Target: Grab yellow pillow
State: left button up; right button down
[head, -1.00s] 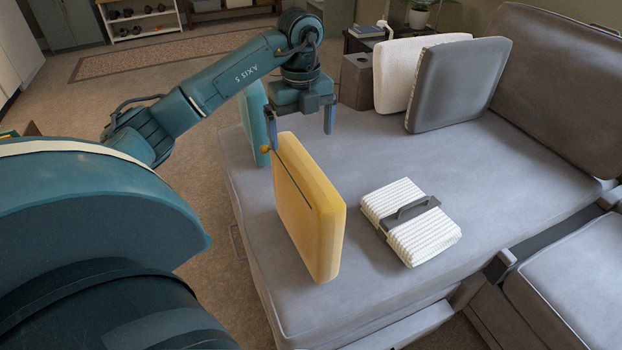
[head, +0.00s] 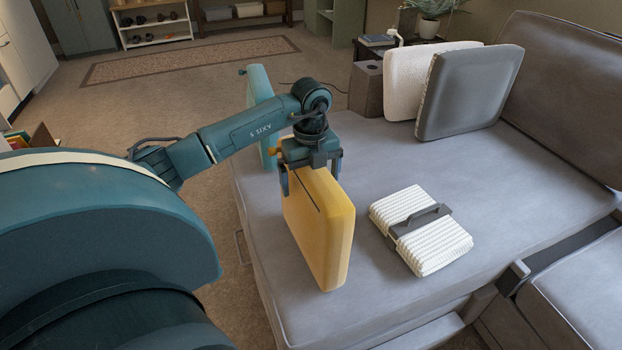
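The yellow pillow (head: 325,235) stands upright on its edge on the grey sofa seat (head: 390,165), near the sofa's left side. My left gripper (head: 312,180) points down over the pillow's top edge. One finger is at the pillow's left face and the other is beyond its top on the right, so the fingers straddle it. The fingers look apart, and I cannot tell whether they touch the pillow. My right gripper is not in view.
A teal pillow (head: 260,90) stands just behind my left arm. A folded white knit blanket with a dark strap (head: 435,245) lies right of the yellow pillow. White (head: 405,85) and grey (head: 468,92) pillows lean at the back. The seat between is clear.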

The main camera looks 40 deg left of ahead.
pick_arm(q)
jog(key=shift+r, duration=0.15)
jog(key=c, duration=1.8)
